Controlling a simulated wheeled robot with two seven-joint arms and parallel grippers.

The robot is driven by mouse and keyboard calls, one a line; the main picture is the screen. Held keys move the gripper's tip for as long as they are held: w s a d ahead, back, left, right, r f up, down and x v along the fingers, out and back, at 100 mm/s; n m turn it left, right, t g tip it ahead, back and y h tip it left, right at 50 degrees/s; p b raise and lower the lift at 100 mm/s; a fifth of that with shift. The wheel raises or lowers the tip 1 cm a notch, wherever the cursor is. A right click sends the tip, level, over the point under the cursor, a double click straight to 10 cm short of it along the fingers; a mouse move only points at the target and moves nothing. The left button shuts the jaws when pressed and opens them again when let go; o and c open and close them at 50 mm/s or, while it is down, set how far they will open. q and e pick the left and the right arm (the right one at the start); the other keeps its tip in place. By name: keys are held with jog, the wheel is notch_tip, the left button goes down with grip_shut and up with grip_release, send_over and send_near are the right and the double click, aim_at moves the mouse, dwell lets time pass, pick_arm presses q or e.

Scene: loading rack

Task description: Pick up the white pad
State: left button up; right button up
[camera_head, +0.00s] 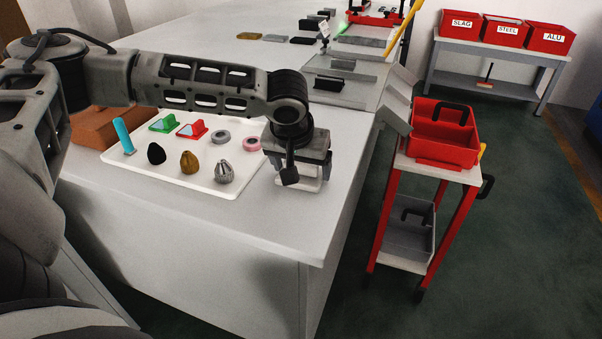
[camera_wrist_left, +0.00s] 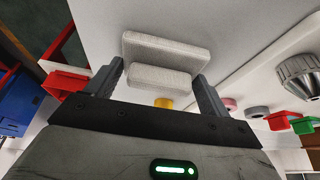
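The white pad (camera_wrist_left: 165,45) is a pale rounded slab with a smaller raised block on it, seen in the left wrist view. My left gripper (camera_wrist_left: 159,72) is open, with one finger on each side of the raised block; I cannot tell whether they touch it. In the head view my left gripper (camera_head: 298,177) points down at the table, right of the white tray. The pad (camera_head: 313,185) shows there only in part, behind and below the gripper. My right gripper is not in view.
The white tray (camera_head: 205,186) holds a cyan-handled item, red and green pieces, rings and several cone-shaped bits. The table edge is close on the right, with a red cart (camera_head: 440,168) beyond. The table front is clear.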

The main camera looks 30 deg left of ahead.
pick_arm(q)
jog(key=shift+r, duration=0.5)
jog(key=v, duration=0.3)
jog(key=shift+w+a, duration=0.15)
jog(key=shift+w, duration=0.15)
jog(key=s+r, duration=0.9)
jog(key=s, duration=0.4)
jog(key=shift+s+d+r, duration=0.15)
jog(key=shift+s+d, duration=0.1)
jog(key=shift+d, duration=0.15)
